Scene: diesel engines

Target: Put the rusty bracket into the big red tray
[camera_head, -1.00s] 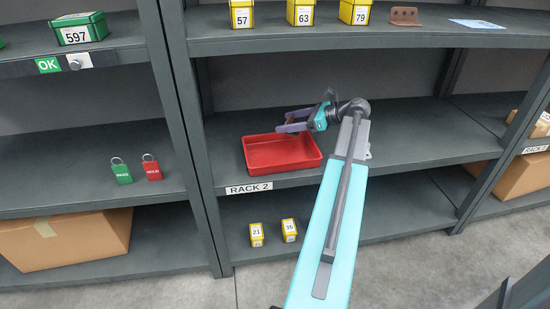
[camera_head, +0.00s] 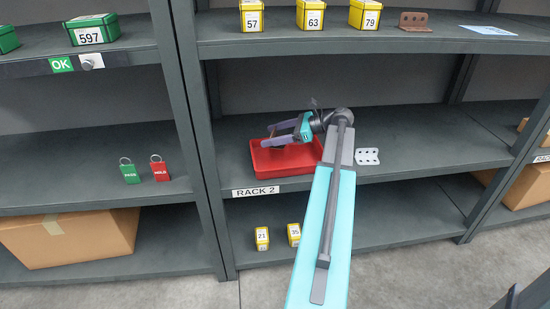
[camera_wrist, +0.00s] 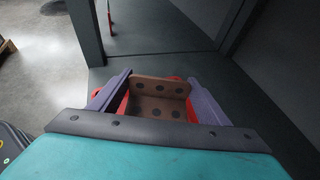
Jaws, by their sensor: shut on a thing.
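My gripper (camera_head: 272,135) is low over the big red tray (camera_head: 310,171) on the middle shelf, at the end of my arm. In the wrist view my gripper (camera_wrist: 158,82) is shut on a rusty brown bracket (camera_wrist: 158,106), an angled plate with several dark holes. Bits of red show beside and under the bracket there. Whether the bracket touches the tray floor I cannot tell. Another rusty bracket (camera_head: 414,21) stands on the top shelf, right of the yellow boxes.
A pale bracket with holes (camera_head: 367,156) lies on the middle shelf right of the tray. A rack upright (camera_head: 198,140) stands left of the tray, and the top shelf (camera_head: 350,42) overhangs.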

